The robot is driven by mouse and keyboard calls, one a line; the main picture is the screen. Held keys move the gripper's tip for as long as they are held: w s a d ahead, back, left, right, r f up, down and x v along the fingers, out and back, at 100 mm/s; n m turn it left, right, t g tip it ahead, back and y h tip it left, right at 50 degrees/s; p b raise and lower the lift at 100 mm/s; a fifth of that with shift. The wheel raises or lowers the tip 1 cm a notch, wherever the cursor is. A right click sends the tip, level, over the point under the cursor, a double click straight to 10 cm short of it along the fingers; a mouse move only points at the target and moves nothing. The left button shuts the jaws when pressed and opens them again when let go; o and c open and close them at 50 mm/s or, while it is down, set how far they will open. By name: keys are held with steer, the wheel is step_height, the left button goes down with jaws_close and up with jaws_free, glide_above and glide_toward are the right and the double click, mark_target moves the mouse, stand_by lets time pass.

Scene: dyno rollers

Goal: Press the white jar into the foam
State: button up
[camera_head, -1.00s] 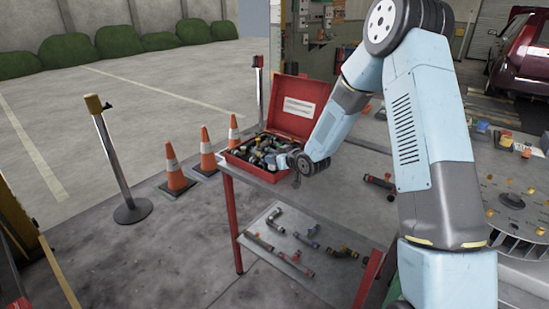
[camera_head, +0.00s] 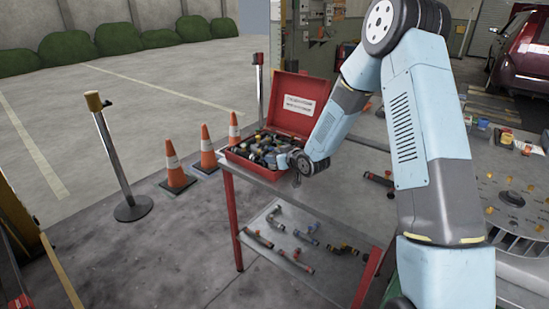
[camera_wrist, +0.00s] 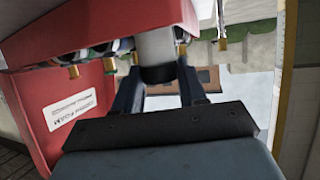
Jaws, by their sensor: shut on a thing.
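The white jar (camera_wrist: 156,47) shows in the wrist view as a pale cylinder with a dark end band, between the two fingers of my gripper (camera_wrist: 160,82). My gripper is shut on it. The open red case (camera_head: 262,165) stands on the cart's top and is filled with dark fittings. My gripper (camera_head: 293,166) is at the case's right front corner in the head view, where the jar cannot be made out. In the wrist view the jar's far end reaches the row of fittings by the red case wall (camera_wrist: 83,113). The foam is hidden, and I cannot tell whether the jar touches it.
The case's raised lid (camera_head: 298,103) stands behind my gripper. A lower shelf (camera_head: 290,240) holds several pipe fittings. Traffic cones (camera_head: 176,168) and a barrier post (camera_head: 118,155) stand to the left. A round metal fixture (camera_head: 512,200) is at the right.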

steer(key=shift+f, duration=0.6)
steer(key=o, duration=1.2)
steer(key=shift+c, duration=0.2)
steer(key=s+d+r+m+g+h, duration=0.3)
steer(key=s+d+r+h, duration=0.5)
steer(key=s+d+r, duration=1.3)
steer(key=s+d+r+m+g, duration=0.1)
steer(key=s+r, duration=0.3)
steer(key=s, duration=0.7)
steer(key=s+d+r+m+g, duration=0.1)
steer(key=s+r+m, duration=0.2)
steer(key=s, duration=0.9)
steer(key=shift+r, duration=0.75)
